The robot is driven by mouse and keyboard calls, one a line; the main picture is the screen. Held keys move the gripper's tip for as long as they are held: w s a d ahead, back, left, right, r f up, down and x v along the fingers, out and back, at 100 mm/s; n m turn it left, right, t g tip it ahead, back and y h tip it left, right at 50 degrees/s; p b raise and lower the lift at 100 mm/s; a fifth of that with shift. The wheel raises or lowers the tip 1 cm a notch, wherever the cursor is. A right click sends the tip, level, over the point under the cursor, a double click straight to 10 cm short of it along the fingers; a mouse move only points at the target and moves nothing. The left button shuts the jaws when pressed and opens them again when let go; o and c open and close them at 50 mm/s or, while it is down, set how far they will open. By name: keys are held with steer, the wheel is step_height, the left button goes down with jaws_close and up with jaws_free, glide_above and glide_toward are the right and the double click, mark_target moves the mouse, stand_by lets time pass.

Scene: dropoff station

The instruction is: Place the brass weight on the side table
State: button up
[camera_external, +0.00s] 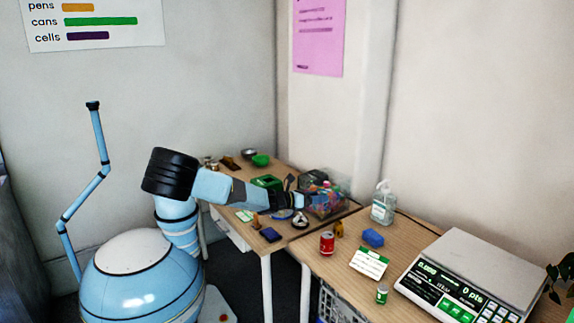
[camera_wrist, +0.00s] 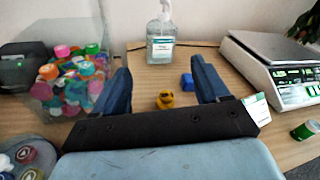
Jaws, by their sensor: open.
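A small golden-brown object that looks like the brass weight (camera_wrist: 165,100) stands on the right wooden table (camera_external: 335,270). In the wrist view it shows between my finger lines, beyond the palm. In the external view the same object (camera_external: 339,229) is just behind a red can. My gripper (camera_wrist: 160,78) is open with nothing held between its fingers. In the external view my gripper (camera_external: 300,193) is over the right end of the left wooden table (camera_external: 290,238), beside a clear bin. Which table is the side table I cannot tell.
The clear bin of colourful caps (camera_external: 325,196) stands close to my gripper. Around the golden object are the red can (camera_external: 327,243), a blue block (camera_external: 373,237), a sanitizer bottle (camera_external: 384,204) and a card (camera_external: 369,263). A scale (camera_external: 475,275) fills the right. Several small items crowd the left table.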

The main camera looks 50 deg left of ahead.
steer(key=w+f+n+g+y, duration=0.45)
steer(key=n+g, duration=0.25)
steer(key=n, duration=1.4)
steer(key=d+r+n+g+h, duration=0.25)
steer(key=r+n+g, duration=0.3)
steer(key=n, duration=0.45)
glide_toward(340, 228)
steer(key=shift+n, duration=0.3)
steer(key=x, duration=0.3)
steer(key=a+x, duration=0.1)
steer(key=x, duration=0.2)
steer(key=shift+w+a+f, duration=0.15)
steer(key=shift+w+f, duration=0.05)
steer(key=shift+w+x, duration=0.15)
steer(key=shift+x, duration=1.2)
steer(key=shift+w+x, duration=0.2)
steer(key=shift+x, duration=1.1)
steer(key=shift+r, duration=0.1)
